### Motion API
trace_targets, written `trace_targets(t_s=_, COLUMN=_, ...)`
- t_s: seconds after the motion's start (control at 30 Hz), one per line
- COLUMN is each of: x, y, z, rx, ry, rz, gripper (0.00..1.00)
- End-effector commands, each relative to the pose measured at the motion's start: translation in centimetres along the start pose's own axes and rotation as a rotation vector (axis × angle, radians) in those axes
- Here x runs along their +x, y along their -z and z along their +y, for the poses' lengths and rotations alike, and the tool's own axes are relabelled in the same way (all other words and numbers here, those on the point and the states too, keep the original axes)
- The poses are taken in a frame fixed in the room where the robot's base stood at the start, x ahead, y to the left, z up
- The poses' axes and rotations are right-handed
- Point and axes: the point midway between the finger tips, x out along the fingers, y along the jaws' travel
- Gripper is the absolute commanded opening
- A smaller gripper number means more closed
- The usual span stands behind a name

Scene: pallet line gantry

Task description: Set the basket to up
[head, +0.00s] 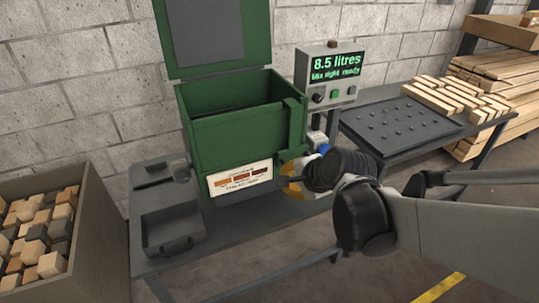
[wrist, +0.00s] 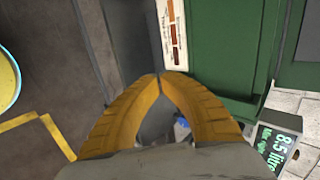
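A green tank (head: 235,131) stands on the bench with its lid (head: 211,37) raised. Its inside is dark, and I cannot make out a basket in it. A green upright piece (head: 291,125) sits at its right front corner. A blue-ended part (head: 324,149) shows beside the tank, partly hidden by my arm. My gripper (head: 285,183) is in front of the tank's lower right, next to the label. In the wrist view my yellow fingers (wrist: 158,75) meet at their tips with nothing visible between the tips. The green tank wall (wrist: 225,45) lies beyond them.
A display box (head: 331,73) reads "8.5 litres", "mix right ready". A shallow grey tray with a handle (head: 172,247) lies on the bench's left. A crate of wooden blocks (head: 88,230) stands at far left. A dark studded plate (head: 400,124) and stacked timber (head: 480,88) are right.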

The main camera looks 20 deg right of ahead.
Motion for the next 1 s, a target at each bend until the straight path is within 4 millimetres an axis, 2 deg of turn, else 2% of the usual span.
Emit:
trace_targets(t_s=0.03, x=2.1, y=1.6, z=0.6, rx=0.162, ry=0.024, rz=0.003, gripper=0.00)
trace_targets(t_s=0.2, x=7.5, y=7.1, z=2.5, rx=0.823, ry=0.132, rz=-0.033, gripper=0.00)
trace_targets(t_s=0.3, x=9.6, y=9.9, z=3.9, rx=1.150, ry=0.189, rz=-0.071, gripper=0.00)
trace_targets(t_s=0.4, x=10.8, y=11.9, z=5.1, rx=1.387, ry=0.232, rz=-0.109, gripper=0.00)
trace_targets(t_s=0.53, x=11.5, y=13.2, z=5.9, rx=1.552, ry=0.260, rz=-0.143, gripper=0.00)
trace_targets(t_s=0.73, x=13.0, y=13.5, z=5.7, rx=1.591, ry=0.265, rz=-0.153, gripper=0.00)
trace_targets(t_s=1.0, x=18.0, y=13.8, z=4.2, rx=1.587, ry=0.264, rz=-0.152, gripper=0.00)
